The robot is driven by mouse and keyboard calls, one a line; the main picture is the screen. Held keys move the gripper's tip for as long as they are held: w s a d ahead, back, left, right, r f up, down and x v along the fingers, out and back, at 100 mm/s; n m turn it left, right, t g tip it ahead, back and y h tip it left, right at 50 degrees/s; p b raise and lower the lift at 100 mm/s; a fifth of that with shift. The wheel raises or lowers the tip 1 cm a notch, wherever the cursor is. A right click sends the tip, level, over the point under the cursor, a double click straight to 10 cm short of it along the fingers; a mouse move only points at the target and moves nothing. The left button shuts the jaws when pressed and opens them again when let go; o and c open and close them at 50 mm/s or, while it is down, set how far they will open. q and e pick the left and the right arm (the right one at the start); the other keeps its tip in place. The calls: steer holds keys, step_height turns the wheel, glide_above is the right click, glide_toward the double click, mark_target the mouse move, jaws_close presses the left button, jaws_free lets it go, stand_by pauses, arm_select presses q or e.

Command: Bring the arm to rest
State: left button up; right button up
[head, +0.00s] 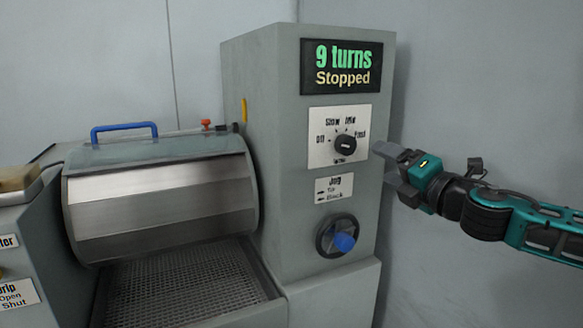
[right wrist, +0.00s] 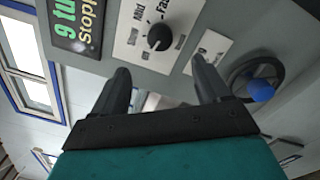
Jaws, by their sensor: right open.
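My right gripper (head: 389,172) is in the head view at the right, beside the grey control cabinet (head: 280,130) and close to its right edge. Its jaws are apart and empty. In the right wrist view the two dark fingers (right wrist: 163,82) stand apart with nothing between them, below the black selector knob (right wrist: 158,37). The knob also shows in the head view (head: 346,145) on a white plate. I cannot see contact between the fingers and the cabinet. My left gripper is not in view.
The cabinet's display (head: 341,66) reads "9 turns Stopped". A handwheel with a blue knob (head: 343,242) sits below the jog label (head: 333,188). At left is a metal drum (head: 160,195) with a blue handle (head: 124,128) above a mesh tray (head: 180,285).

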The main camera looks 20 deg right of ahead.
steer(key=s+a+f+m+g, duration=0.1)
steer(key=a+f+m, duration=0.2)
steer(key=f, duration=0.5)
steer(key=s+a+f+m+g+y, duration=0.1)
steer(key=s+a+f+m, duration=0.2)
steer(key=f, duration=0.4)
steer(key=a+f+m+g, duration=0.2)
steer(key=a+f+m, duration=0.15)
steer(key=f, duration=0.45)
steer(key=s+a+f+m+g, duration=0.1)
steer(key=s+a+f+m, duration=0.2)
steer(key=s+f, duration=0.3)
steer(key=s+a+f+m+g, duration=0.1)
steer(key=s+a+f+m, duration=0.3)
steer(key=s+f+m, duration=0.2)
steer(key=s+a+f+m+g+h, duration=0.1)
steer(key=s+a+f+m, duration=0.2)
steer(key=s+f, duration=0.3)
steer(key=shift+a+f+m+g, duration=0.15)
steer(key=shift+f+m+g, duration=0.15)
steer(key=shift+f+m, duration=0.5)
steer(key=shift+s, duration=0.1)
